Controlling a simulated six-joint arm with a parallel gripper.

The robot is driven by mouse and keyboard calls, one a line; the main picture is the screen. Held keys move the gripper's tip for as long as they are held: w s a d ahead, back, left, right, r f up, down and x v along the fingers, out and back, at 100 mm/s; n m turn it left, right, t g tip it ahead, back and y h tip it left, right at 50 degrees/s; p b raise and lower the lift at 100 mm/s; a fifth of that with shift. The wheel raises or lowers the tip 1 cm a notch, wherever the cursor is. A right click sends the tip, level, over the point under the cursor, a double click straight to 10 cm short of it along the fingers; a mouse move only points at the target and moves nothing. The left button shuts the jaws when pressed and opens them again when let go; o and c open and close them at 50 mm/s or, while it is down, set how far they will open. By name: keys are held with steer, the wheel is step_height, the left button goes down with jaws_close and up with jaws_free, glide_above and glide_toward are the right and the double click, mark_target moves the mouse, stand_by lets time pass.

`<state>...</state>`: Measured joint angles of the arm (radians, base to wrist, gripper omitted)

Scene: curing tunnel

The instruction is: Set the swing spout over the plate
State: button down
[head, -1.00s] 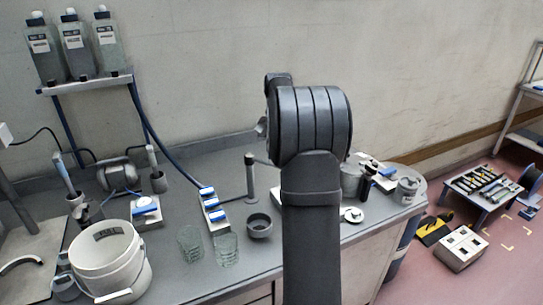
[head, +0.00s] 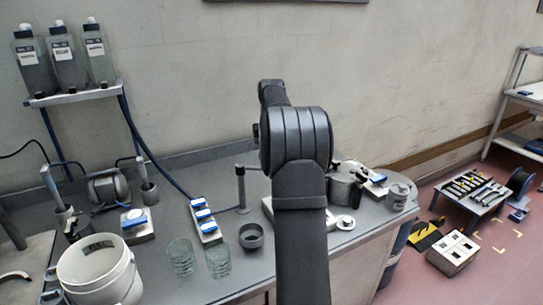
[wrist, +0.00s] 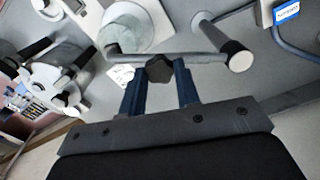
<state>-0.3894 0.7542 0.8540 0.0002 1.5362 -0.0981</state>
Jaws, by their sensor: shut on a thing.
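The swing spout (wrist: 205,57) is a thin grey bar in the wrist view, running from a dark post with a pale top (wrist: 240,60) to a free end at the left. My gripper (wrist: 158,72) is shut on a dark knob (wrist: 160,68) on this bar. The plate (wrist: 125,28) is a pale round disc on a light base; the spout's free end appears at its lower edge, but height and exact overlap cannot be told. In the head view the post (head: 240,188) stands left of my arm, which hides the gripper, most of the spout and the disc.
Left are a power strip (head: 205,220), a dark cup (head: 251,237), two glasses (head: 218,261) and a white bucket (head: 98,272).

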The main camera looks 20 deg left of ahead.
steer(key=shift+w, duration=0.1)
steer(key=c, duration=1.1)
jaws_free()
step_height(320, 180, up, 12)
step_height(320, 180, down, 12)
steer(key=shift+f, duration=0.1)
stand_by(0.4)
